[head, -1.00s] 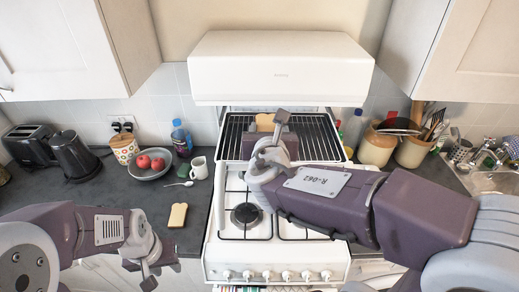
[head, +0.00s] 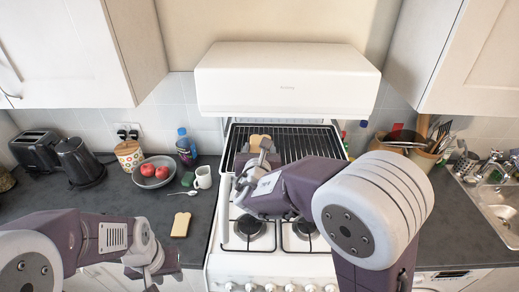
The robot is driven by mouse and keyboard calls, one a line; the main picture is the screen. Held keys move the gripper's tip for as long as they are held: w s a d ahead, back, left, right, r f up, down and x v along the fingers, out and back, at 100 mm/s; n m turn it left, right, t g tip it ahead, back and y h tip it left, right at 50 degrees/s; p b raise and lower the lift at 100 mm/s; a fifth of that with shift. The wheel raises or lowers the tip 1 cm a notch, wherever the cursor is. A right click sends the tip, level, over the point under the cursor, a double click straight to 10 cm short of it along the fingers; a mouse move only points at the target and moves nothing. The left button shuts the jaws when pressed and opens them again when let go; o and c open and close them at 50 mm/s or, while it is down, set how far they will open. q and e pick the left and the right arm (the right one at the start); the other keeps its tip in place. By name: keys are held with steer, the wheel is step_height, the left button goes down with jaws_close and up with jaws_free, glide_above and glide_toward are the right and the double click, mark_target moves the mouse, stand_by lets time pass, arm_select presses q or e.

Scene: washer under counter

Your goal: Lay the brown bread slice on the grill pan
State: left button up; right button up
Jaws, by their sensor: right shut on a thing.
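One bread slice (head: 256,138), pale tan with a browner edge, shows over the left part of the grill pan (head: 310,142). My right gripper (head: 262,148) is shut on it, and the gripper and wrist hide its lower part. I cannot tell whether the slice touches the rack. The grill pan is a dark wire rack under the white hood of the cooker. A second bread slice (head: 181,225) lies flat on the dark counter left of the cooker. My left gripper (head: 152,276) is low at the counter's front edge, apart from that slice; its fingertips are unclear.
A white mug (head: 203,177), a spoon (head: 183,193) and a fruit bowl (head: 152,173) stand left of the cooker. The white hood (head: 288,80) overhangs the pan's back. Utensil pots (head: 422,158) and a sink (head: 495,200) are at right. The rack's right part is clear.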

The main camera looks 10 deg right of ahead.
steer(key=shift+s+f+b, duration=0.15)
steer(key=shift+f+b, duration=0.1)
steer(key=shift+b, duration=0.05)
steer(key=o, duration=1.3)
steer(key=shift+d+r, duration=0.1)
steer(key=shift+w, duration=0.2)
steer(key=shift+s+r+p, duration=0.1)
steer(key=shift+r+p, duration=0.3)
steer(key=shift+p, duration=0.2)
steer(key=shift+f+b+v, duration=0.1)
steer(key=shift+b+v, duration=0.2)
steer(key=shift+v, duration=2.7)
steer(key=shift+f+b+v, duration=0.15)
steer(key=shift+b+v, duration=0.15)
steer(key=shift+v, duration=2.65)
steer(key=shift+s, duration=0.1)
